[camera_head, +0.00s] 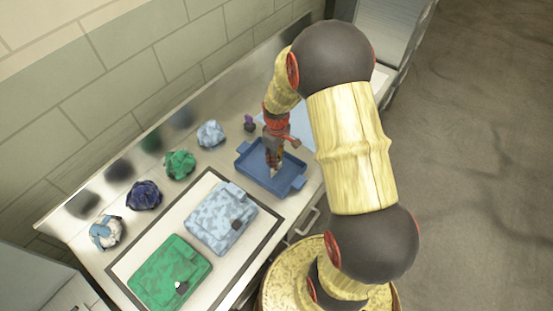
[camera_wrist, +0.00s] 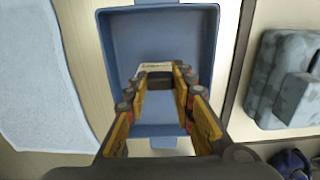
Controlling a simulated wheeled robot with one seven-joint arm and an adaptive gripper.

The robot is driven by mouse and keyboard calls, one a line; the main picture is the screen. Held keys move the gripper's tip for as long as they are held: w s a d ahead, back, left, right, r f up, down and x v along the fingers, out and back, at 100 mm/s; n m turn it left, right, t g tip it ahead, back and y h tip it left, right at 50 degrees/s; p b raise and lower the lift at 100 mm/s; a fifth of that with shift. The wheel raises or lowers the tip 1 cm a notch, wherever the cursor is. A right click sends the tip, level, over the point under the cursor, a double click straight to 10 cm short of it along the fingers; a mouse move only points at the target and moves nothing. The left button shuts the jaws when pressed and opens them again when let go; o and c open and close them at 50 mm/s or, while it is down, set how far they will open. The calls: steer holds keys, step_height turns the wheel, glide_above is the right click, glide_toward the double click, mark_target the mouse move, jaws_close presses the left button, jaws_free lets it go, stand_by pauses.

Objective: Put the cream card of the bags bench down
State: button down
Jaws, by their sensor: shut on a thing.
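The cream card (camera_wrist: 152,69) shows between my fingertips in the wrist view, with small dark print on it. My gripper (camera_head: 272,165) is shut on it and points down over the blue tray (camera_head: 246,172). In the wrist view my gripper (camera_wrist: 158,82) stands in front of the tray (camera_wrist: 112,45). The tray's visible floor looks bare. The fingers hide part of the card, and I cannot tell whether the card touches the tray's floor.
A pale blue camouflage bag (camera_head: 215,215) and a green bag (camera_head: 165,272) lie on a dark-bordered white mat left of the tray. Several crumpled cloth bundles, such as a green one (camera_head: 179,164), line the back. A light blue cloth (camera_wrist: 35,75) lies beside the tray.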

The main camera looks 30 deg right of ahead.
steer(key=shift+f, duration=0.1)
steer(key=c, duration=1.6)
jaws_free()
steer(key=shift+o, duration=0.5)
steer(key=s+a+r+m+t, duration=0.1)
steer(key=s+a+r, duration=0.15)
steer(key=r, duration=0.65)
steer(key=s+a+r+t+p, duration=0.1)
steer(key=a+r, duration=0.2)
steer(key=r, duration=0.5)
steer(key=s+a+r+m, duration=0.1)
steer(key=a+r, duration=0.1)
steer(key=r, duration=0.7)
steer(key=s+a+r+m+t, duration=0.1)
steer(key=s+a+r, duration=0.2)
steer(key=s, duration=0.4)
steer(key=s+a+r+m+t, duration=0.1)
steer(key=s+a+r+t, duration=0.1)
steer(key=s+a+r, duration=0.2)
steer(key=s+r, duration=0.1)
steer(key=s, duration=0.1)
steer(key=shift+s+a+r+t, duration=0.25)
steer(key=shift+s+r+t, duration=0.05)
steer(key=shift+s+r, duration=0.05)
